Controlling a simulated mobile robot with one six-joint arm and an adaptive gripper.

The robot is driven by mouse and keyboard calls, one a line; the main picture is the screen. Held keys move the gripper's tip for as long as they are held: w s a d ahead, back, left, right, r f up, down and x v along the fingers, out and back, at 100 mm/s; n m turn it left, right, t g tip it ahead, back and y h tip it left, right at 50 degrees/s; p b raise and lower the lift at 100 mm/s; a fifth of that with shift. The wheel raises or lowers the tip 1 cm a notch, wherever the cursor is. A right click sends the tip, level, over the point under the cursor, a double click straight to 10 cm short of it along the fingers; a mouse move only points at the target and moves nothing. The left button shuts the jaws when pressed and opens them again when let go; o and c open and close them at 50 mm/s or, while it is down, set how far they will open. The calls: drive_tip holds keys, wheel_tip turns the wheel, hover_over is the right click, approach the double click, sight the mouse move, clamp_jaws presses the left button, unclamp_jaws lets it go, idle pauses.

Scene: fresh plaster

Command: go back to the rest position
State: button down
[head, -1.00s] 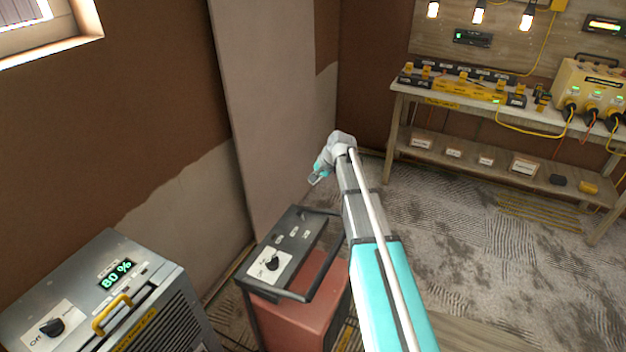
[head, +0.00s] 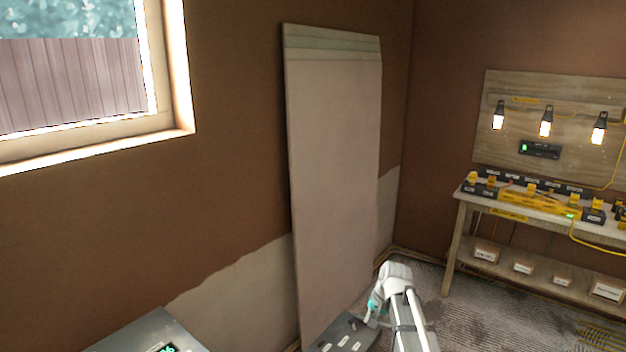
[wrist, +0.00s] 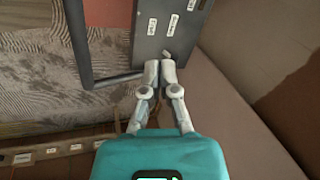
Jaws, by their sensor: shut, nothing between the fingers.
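My gripper (wrist: 160,68) is in the wrist view with its two fingertips together and nothing between them. In that view the fingertips show at the edge of the dark top panel (wrist: 165,25) of a machine; I cannot tell whether they touch it. In the head view my gripper (head: 371,310) is small, at the lower middle beside the same dark panel (head: 340,338), in front of the leaning board.
A tall pale board (head: 335,170) leans on the brown wall by a window (head: 80,70). A grey machine (head: 150,335) is cut off at the bottom left. A workbench (head: 465,195) with plugs and lamps stands at the right. Patterned floor (head: 455,315) lies open before it.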

drive_tip(key=s+n+g+h, duration=0.2)
drive_tip(key=s+n+h, duration=0.1)
drive_tip(key=s, duration=1.5)
drive_tip(key=shift+f+n, duration=0.45)
drive_tip(key=shift+n, duration=0.35)
drive_tip(key=shift+a, duration=0.15)
idle(0.3)
